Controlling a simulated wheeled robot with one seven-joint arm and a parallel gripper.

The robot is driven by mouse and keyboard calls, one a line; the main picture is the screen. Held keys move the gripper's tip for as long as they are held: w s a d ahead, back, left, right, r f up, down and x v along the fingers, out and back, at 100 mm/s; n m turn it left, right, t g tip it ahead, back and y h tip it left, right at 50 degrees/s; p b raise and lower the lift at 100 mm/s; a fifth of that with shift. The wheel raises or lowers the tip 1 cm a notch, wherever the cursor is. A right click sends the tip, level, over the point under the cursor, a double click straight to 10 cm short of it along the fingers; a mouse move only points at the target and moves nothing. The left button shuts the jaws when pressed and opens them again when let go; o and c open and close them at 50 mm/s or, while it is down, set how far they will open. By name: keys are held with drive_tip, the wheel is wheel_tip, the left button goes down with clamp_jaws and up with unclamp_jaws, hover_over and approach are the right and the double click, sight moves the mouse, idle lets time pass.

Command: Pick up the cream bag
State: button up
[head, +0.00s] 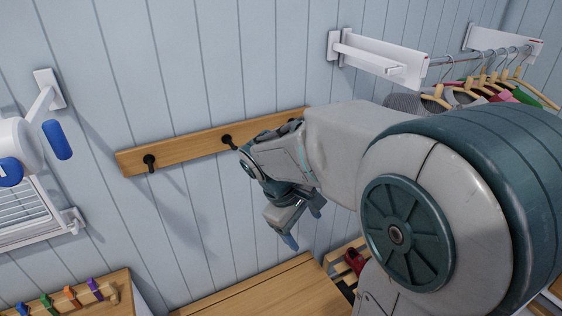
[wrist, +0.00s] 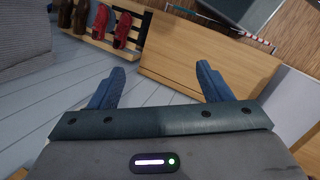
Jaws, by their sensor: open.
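I see no cream bag in the head view or the wrist view. My gripper (head: 303,226) is open and empty in the head view. It hangs in the air in front of the panelled wall, below the right part of the wooden hook rail (head: 205,143). In the wrist view my gripper (wrist: 161,72) has its two blue fingers wide apart with nothing between them. My arm covers the middle right of the head view and may hide things behind it.
A wooden bench (head: 255,285) lies low by the wall. A shoe rack (wrist: 97,32) holds red and brown shoes. Clothes hang from a rail (head: 480,57) at upper right. Coloured pegs sit on a wooden board (head: 70,296) at lower left. Grey floor (wrist: 60,95) is clear.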

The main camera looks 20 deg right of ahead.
drive_tip(key=w+a+f+n+t+h, duration=0.1)
drive_tip(key=w+a+n+t+h, duration=0.1)
drive_tip(key=w+n+h, duration=0.45)
drive_tip(key=w+a+f+n+t+h, duration=0.1)
drive_tip(key=w+a+f+n+h, duration=0.15)
drive_tip(key=w, duration=0.65)
drive_tip(key=w+a+f+n+t+h, duration=0.1)
drive_tip(key=w+a+n+t+h, duration=0.1)
drive_tip(key=w+n+h, duration=0.45)
drive_tip(key=w+d+p, duration=0.1)
drive_tip(key=d, duration=0.2)
drive_tip(key=w+d+y+p, duration=0.1)
drive_tip(key=d, duration=0.2)
drive_tip(key=w+d+m+y+p, duration=0.1)
drive_tip(key=w+d, duration=0.1)
drive_tip(key=d, duration=0.1)
drive_tip(key=shift+r+y, duration=0.25)
drive_tip(key=p+x, duration=0.1)
drive_tip(key=x, duration=0.2)
drive_tip(key=shift+d+p, duration=0.4)
drive_tip(key=shift+d+f, duration=0.15)
drive_tip(key=shift+d, duration=0.1)
drive_tip(key=c, duration=0.9)
drive_tip(key=shift+c, duration=0.5)
drive_tip(key=shift+w, duration=0.1)
